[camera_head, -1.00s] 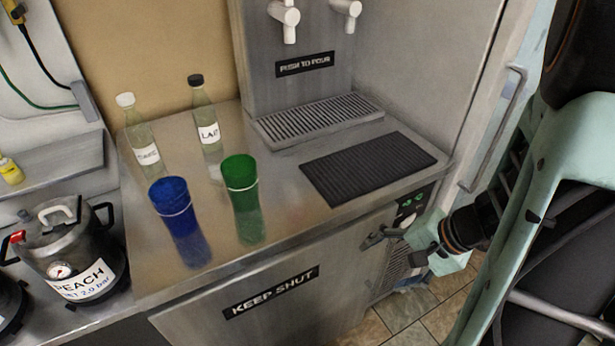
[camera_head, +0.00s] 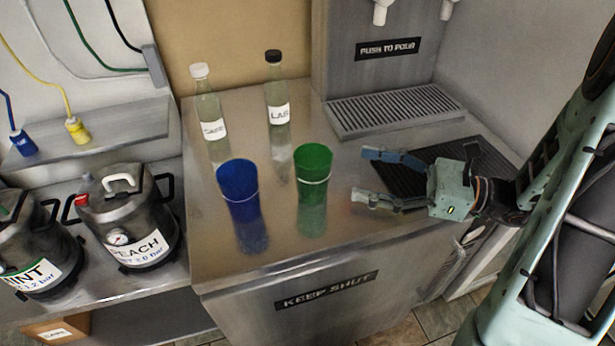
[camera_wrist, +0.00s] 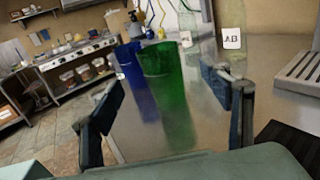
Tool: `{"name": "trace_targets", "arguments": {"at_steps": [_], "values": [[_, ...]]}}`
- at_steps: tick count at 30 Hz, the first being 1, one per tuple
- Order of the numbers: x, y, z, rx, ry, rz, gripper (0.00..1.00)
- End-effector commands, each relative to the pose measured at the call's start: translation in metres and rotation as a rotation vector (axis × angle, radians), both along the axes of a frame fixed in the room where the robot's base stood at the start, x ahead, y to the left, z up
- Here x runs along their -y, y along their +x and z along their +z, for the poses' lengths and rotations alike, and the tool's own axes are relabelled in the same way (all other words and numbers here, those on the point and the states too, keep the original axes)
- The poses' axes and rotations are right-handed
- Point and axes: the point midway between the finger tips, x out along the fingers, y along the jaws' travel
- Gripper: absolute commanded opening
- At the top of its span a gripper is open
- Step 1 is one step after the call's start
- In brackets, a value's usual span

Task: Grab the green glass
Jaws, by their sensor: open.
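The green glass (camera_head: 313,172) stands upright on the steel counter in the head view, just right of the blue glass (camera_head: 237,188). My gripper (camera_head: 362,175) is open and empty over the counter, to the right of the green glass and apart from it, with its fingers pointing left toward it. In the wrist view the green glass (camera_wrist: 165,85) shows ahead, in the gap between the two fingers (camera_wrist: 165,110). The blue glass (camera_wrist: 130,65) stands behind it and partly hidden by it.
A white-capped bottle (camera_head: 209,115) and a black-capped bottle (camera_head: 277,95) stand behind the glasses. A drip grate (camera_head: 395,108) and a dark ribbed mat (camera_head: 400,175) lie to the right. The counter's front edge (camera_head: 300,262) is near the glasses. Kegs (camera_head: 130,220) stand at left.

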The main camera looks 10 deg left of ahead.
Motion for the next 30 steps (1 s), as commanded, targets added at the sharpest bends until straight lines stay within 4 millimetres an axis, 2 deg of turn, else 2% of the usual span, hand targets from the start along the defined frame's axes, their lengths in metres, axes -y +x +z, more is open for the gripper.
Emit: {"name": "trace_targets", "arguments": {"at_steps": [9, 16, 22, 26, 30], "values": [[-0.044, 0.006, 0.002, -0.003, 0.007, 0.003, 0.71], [-0.062, 0.008, 0.002, -0.003, 0.006, 0.001, 0.71], [-0.093, 0.011, 0.005, -0.002, 0.005, 0.004, 0.71], [-0.104, 0.013, 0.004, -0.002, 0.004, 0.001, 0.71], [-0.106, 0.014, 0.005, -0.002, 0.004, -0.002, 0.71]]}}
